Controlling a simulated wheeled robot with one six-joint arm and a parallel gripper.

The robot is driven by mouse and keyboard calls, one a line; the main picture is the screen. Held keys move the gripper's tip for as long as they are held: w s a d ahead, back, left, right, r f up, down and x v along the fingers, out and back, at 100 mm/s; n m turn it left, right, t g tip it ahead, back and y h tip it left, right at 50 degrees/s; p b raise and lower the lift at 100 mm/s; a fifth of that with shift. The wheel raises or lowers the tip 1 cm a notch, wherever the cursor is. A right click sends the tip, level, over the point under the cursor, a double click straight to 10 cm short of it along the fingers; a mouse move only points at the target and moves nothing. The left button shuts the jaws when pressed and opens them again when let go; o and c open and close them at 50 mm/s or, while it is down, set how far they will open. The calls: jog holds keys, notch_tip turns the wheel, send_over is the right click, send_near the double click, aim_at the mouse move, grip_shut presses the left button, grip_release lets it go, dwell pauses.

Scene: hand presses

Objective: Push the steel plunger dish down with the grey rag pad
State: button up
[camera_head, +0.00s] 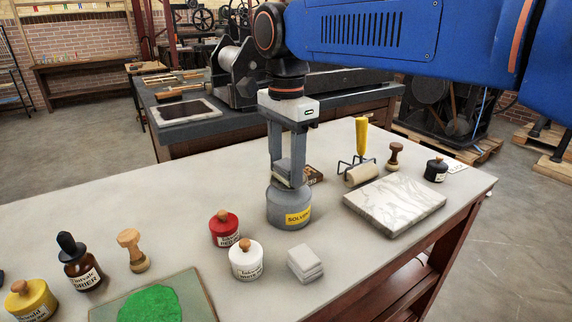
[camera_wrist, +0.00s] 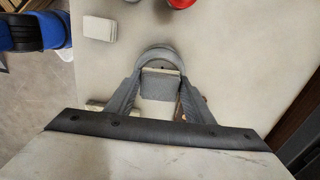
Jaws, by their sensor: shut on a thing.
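The solvent can (camera_head: 288,208), grey with a yellow label, stands upright on the pale bench. My gripper (camera_head: 287,178) points straight down over its top, shut on the grey rag pad (camera_head: 283,180). In the wrist view the pad (camera_wrist: 160,83) sits between the fingertips of my gripper (camera_wrist: 161,77), and the can's round grey rim (camera_wrist: 160,53) curves beyond it. The steel plunger dish on top of the can is mostly hidden by pad and fingers. The pad is at the can's top; I cannot tell whether it presses on the dish.
Near the can stand a red jar (camera_head: 224,228), a white jar (camera_head: 246,259) and a stack of pale pads (camera_head: 305,263). A marble slab (camera_head: 395,205) and a yellow-handled roller (camera_head: 360,150) are to the right.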

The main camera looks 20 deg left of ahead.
jog(key=shift+r, duration=3.45)
